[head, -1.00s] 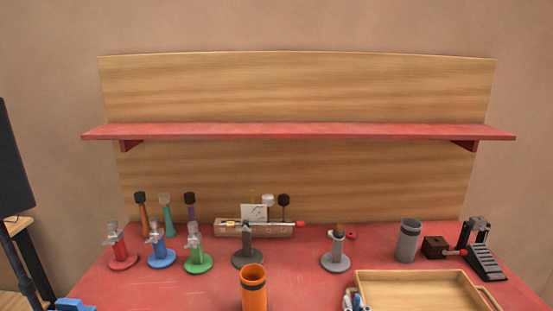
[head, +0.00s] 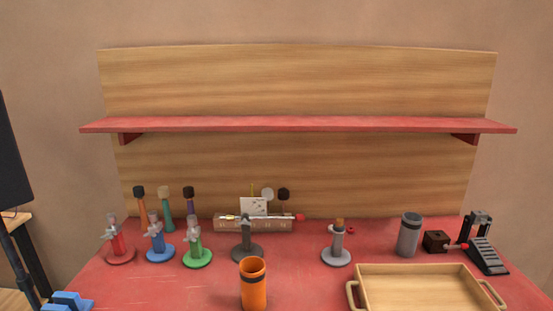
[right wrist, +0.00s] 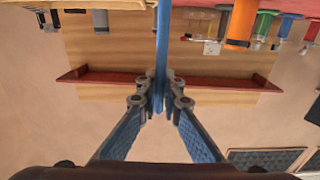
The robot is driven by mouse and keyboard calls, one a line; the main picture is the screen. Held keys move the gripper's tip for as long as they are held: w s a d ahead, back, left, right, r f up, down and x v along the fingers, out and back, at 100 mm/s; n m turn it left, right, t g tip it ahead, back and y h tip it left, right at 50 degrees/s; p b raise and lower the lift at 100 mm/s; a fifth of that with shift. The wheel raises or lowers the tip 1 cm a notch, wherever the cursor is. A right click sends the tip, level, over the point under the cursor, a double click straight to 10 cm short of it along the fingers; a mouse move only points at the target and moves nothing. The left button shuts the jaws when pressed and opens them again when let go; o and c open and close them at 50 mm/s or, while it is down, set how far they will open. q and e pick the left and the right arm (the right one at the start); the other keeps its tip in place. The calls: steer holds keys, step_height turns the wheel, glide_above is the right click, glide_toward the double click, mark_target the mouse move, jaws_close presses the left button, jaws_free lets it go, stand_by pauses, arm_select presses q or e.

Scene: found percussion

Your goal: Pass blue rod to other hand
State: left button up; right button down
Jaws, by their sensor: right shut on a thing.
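The blue rod (right wrist: 163,35) shows in the right wrist view, running down from the top edge to between the fingers. My right gripper (right wrist: 164,88) is shut on it, with one finger on each side. The rod's far end is cut off by the top of the picture. Neither the rod nor my right gripper shows in the head view.
An orange cup (head: 253,287) stands at the front middle of the red table (head: 310,285). A wooden tray (head: 425,290) is at the front right. Several stands, including a green one (head: 196,252), line the left and middle. A red shelf (head: 300,125) spans the back.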

steer(key=shift+s+f, duration=0.15)
steer(key=shift+s, duration=0.35)
